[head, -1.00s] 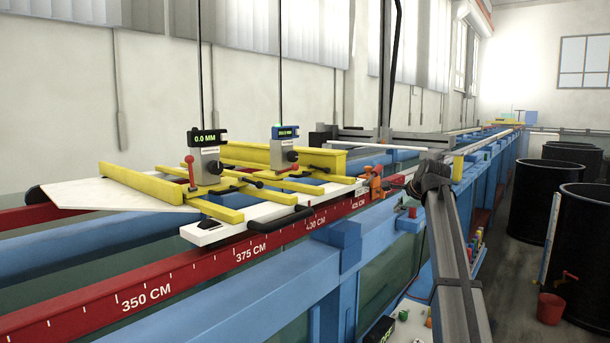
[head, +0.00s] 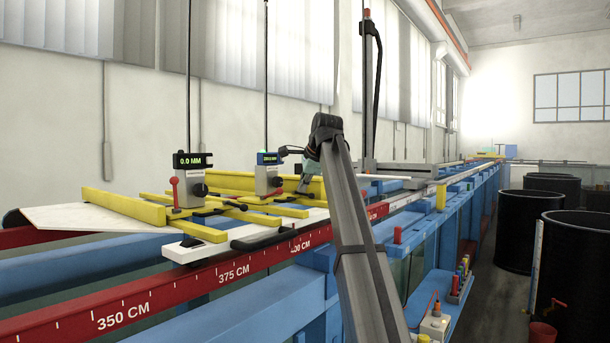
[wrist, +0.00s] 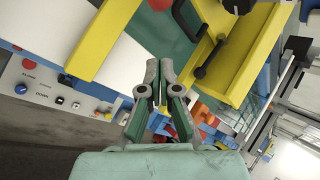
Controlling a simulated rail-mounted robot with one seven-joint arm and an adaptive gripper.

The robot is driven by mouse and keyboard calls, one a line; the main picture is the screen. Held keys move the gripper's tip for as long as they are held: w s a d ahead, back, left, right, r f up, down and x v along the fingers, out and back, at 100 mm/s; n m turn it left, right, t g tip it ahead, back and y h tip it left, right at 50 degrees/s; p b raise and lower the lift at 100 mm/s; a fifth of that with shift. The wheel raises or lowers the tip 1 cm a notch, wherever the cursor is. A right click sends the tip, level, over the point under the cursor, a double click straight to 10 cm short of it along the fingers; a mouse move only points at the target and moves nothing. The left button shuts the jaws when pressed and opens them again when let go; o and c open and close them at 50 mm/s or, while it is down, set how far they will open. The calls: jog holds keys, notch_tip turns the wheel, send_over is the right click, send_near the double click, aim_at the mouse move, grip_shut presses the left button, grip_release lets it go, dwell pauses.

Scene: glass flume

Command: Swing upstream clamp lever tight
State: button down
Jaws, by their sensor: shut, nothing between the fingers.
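I cannot tell which is the upstream clamp lever. In the wrist view a black lever (wrist: 209,60) lies beside a yellow beam, to the right of my fingertips and apart from them. My gripper (wrist: 160,68) is shut and empty, with its two fingers together. In the head view my gripper (head: 304,190) is over the far end of the carriage, and my arm hides what is behind it.
Two gauges with displays, a near one (head: 193,160) and a far one (head: 267,158), carry tall thin rods. A red scale rail (head: 190,286) runs along the blue flume. In the wrist view a control panel (wrist: 45,88) shows at left. Black tanks (head: 570,260) stand right.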

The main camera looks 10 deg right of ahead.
aim_at(272, 195)
jog(key=p+x, duration=0.1)
jog(key=x, duration=0.3)
jog(key=shift+w+a+f+p, duration=0.1)
jog(key=shift+w+a+p, duration=0.1)
jog(key=shift+p, duration=0.15)
jog(key=a, duration=0.1)
jog(key=s+a+r+p, duration=0.1)
jog(key=a, duration=0.1)
jog(key=shift+a+r, duration=0.1)
jog(key=shift+r, duration=0.1)
jog(key=shift+r, duration=0.1)
